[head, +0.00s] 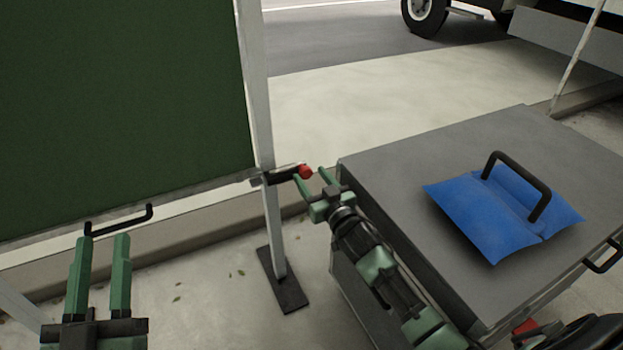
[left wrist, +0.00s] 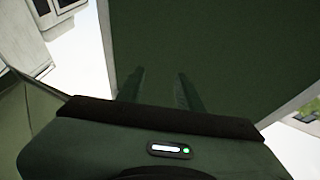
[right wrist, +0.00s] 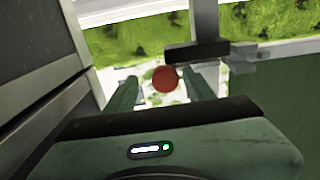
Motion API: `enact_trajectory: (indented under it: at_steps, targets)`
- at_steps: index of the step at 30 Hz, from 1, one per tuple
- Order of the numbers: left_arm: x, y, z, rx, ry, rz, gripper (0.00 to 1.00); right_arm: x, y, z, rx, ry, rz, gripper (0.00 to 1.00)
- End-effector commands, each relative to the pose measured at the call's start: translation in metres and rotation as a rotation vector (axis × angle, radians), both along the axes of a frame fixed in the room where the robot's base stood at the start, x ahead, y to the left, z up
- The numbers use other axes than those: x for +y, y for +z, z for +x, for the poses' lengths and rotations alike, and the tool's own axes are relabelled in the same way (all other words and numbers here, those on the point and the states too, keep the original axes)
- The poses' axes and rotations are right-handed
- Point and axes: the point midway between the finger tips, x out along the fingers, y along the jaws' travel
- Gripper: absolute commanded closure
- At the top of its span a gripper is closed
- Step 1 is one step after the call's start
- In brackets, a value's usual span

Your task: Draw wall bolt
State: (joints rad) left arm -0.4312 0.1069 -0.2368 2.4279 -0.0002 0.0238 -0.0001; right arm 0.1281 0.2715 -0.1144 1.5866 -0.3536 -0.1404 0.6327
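The wall bolt is a dark bar with a red knob (head: 305,172) on its right end, mounted on the pale post (head: 268,200) at the lower corner of the green wall panel (head: 120,100). My right gripper (head: 311,178) is open, with its fingertips around or close to the knob. In the right wrist view the red knob (right wrist: 165,78) shows between the two open fingers, with no finger seen touching it. My left gripper (head: 103,240) is open and empty below the black handle (head: 118,219) on the panel's lower edge. The left wrist view shows its fingers (left wrist: 160,85) before the green panel.
A grey box (head: 400,170) stands to the right, close to my right arm, with a blue sandbag (head: 500,215) with a black handle on top. The post's dark base plate (head: 283,280) lies on the ground. A truck wheel (head: 425,14) shows at the back.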

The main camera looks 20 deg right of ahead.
Motion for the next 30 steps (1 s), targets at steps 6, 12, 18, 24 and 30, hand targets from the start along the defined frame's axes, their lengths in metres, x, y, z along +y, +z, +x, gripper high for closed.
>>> enact_trajectory:
  at_steps: [6,12,18,24,30]
  targets:
    - [0.000,-0.004,0.003,0.033,0.002,0.009,0.64,0.001,0.000,-0.007,0.001,0.001,0.001,0.46]
    - [0.003,-0.038,0.012,0.221,0.014,0.060,0.64,0.000,0.001,-0.034,0.002,0.001,0.002,0.46]
    - [0.007,-0.075,0.015,0.404,0.024,0.108,0.64,-0.002,0.000,-0.063,0.003,-0.001,0.002,0.46]
    - [0.010,-0.094,0.013,0.495,0.030,0.132,0.64,-0.003,0.000,-0.077,0.000,-0.001,0.001,0.46]
    - [0.011,-0.097,0.013,0.506,0.030,0.135,0.64,-0.003,0.000,-0.078,-0.001,-0.001,0.000,0.46]
